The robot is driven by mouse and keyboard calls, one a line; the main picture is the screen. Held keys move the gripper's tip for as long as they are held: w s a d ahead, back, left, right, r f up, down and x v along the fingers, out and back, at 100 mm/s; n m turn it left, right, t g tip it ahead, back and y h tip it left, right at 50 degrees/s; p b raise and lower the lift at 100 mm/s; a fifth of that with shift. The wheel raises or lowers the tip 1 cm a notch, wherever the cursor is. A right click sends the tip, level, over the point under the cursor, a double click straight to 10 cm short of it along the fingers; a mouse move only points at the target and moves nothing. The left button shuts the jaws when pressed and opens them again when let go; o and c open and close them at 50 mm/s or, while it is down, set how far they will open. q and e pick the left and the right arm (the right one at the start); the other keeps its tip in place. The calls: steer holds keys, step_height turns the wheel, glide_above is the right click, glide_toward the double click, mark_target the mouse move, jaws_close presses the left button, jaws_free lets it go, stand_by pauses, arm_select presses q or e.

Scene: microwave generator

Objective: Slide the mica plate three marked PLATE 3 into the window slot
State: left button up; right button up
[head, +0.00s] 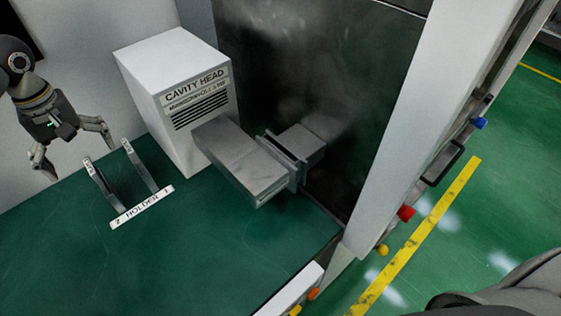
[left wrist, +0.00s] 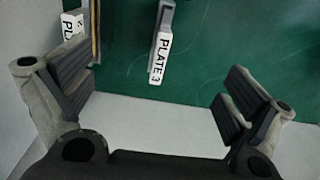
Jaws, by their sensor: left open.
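The mica plate marked PLATE 3 (left wrist: 160,58) shows in the left wrist view as a narrow upright edge with a white label. It lies between the lines of my left gripper's two fingers (left wrist: 160,88), apart from both. In the head view my left gripper (head: 76,154) is open and empty, at the left beside the holder (head: 142,207). Two narrow upright pieces with small labels stand at the holder; their labels are too small to read there. The window slot appears to be at the flanged joint (head: 284,161) in the grey waveguide. My right gripper is out of view.
A second labelled plate (left wrist: 72,24), its label partly cut off, stands left of PLATE 3 near my left finger. The white CAVITY HEAD box (head: 175,90) stands behind the holder. The green bench top (head: 190,260) is clear in front. A dark panel (head: 360,90) rises beyond the waveguide.

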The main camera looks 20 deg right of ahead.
mark_target(89, 165)
arm_select(q)
step_height(89, 165, down, 7)
steer(key=b, duration=0.3)
steer(key=shift+r+b, duration=0.2)
steer(key=shift+b, duration=0.1)
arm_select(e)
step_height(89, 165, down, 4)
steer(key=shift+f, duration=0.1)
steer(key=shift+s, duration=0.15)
arm_select(q)
steer(key=shift+c, duration=0.4)
jaws_close()
stand_by(0.5)
steer(key=shift+r, duration=0.15)
steer(key=shift+r+p, duration=2.05)
steer(key=shift+r, duration=0.85)
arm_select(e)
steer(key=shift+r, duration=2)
